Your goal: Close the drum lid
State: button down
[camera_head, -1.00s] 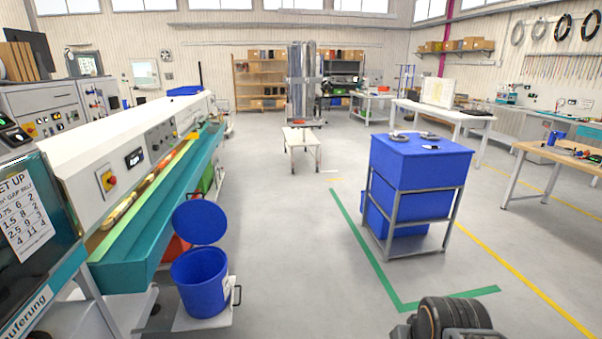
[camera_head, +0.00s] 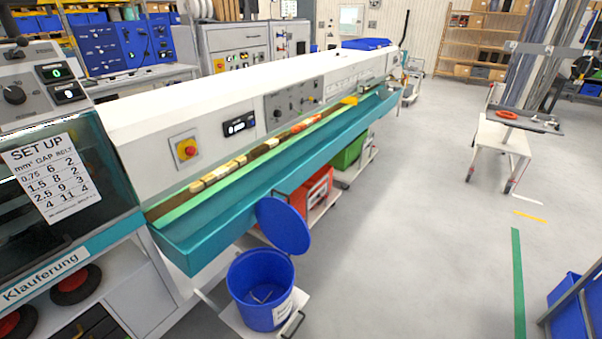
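The blue drum (camera_head: 262,290) stands on a low white cart in front of the long machine. It is open at the top and something thin lies inside it. Its round blue lid (camera_head: 283,226) stands raised at the drum's back edge, tilted up and toward the right. A pale label is on the drum's front right side. My gripper is not in view.
The teal trough (camera_head: 270,170) of the machine runs just behind and above the lid. A red case (camera_head: 312,195) and a green bin (camera_head: 350,150) stand behind.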

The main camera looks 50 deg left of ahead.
aim_at(282, 224)
jog(key=u, duration=0.45)
jog(key=i, duration=1.15)
jog(key=u, duration=1.9)
jog(key=i, duration=0.9)
jog(key=u, duration=0.7)
